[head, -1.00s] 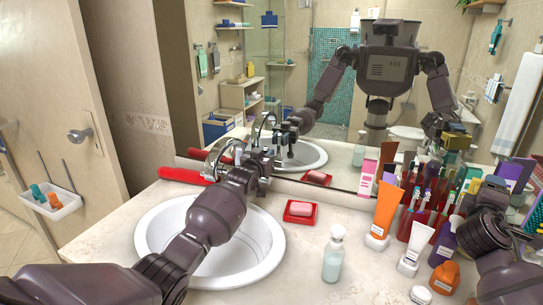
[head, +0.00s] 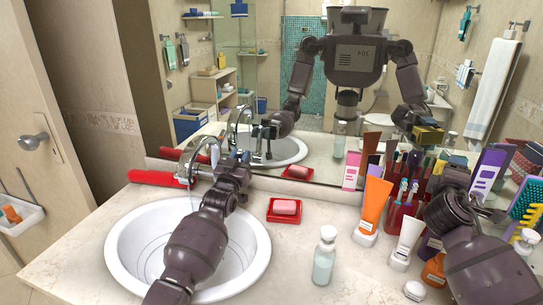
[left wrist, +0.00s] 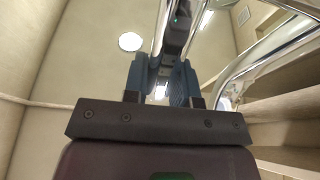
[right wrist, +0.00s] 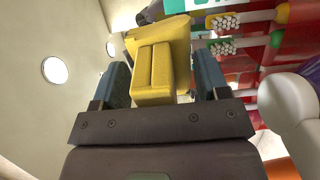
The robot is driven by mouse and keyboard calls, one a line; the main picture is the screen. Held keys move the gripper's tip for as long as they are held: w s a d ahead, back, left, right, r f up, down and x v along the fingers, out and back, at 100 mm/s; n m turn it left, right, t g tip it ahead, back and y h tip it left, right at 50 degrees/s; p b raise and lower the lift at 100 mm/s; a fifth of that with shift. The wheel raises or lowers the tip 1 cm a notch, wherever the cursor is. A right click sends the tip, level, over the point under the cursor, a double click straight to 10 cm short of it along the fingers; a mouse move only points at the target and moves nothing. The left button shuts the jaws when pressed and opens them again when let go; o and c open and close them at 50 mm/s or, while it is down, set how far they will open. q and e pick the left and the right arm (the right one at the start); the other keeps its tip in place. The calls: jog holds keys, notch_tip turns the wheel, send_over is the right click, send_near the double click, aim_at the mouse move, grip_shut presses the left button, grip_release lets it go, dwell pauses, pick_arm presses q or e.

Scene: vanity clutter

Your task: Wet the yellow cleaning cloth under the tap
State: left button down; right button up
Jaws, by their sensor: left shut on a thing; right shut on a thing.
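My left gripper (head: 237,158) is at the chrome tap (head: 213,146) behind the sink. In the left wrist view its fingers close on a chrome tap part (left wrist: 167,62), seemingly the lever. A thin pale streak, seemingly water, drops from the spout into the white sink (head: 117,248). My right gripper (head: 456,163) is raised over the bottles at the right. The yellow cleaning cloth (right wrist: 155,72) is folded between its fingers in the right wrist view.
Several tubes and brushes crowd the right counter. A red-handled item (head: 157,178) lies behind the sink.

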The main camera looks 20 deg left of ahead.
pick_arm(q)
jog(key=shift+s+f, duration=0.15)
jog(key=shift+f, duration=0.05)
jog(key=c, duration=0.9)
grip_release()
jog(key=shift+s+r, duration=0.1)
pick_arm(e)
jog(key=shift+s, duration=0.15)
jog(key=shift+r+p, duration=0.5)
jog(key=shift+r, duration=0.05)
notch_tip(320, 180, up, 4)
jog(key=p, duration=0.4)
jog(key=shift+f, duration=0.15)
pick_arm(q)
jog(key=shift+s+d+f, duration=0.15)
jog(key=shift+s, duration=2.3)
jog(key=shift+s+d+f, duration=0.15)
jog(key=shift+s+f, duration=0.05)
jog(key=shift+s, duration=2.3)
jog(key=shift+s+d+f, duration=0.15)
jog(key=shift+s, duration=2.3)
pick_arm(e)
jog(key=shift+r, duration=0.2)
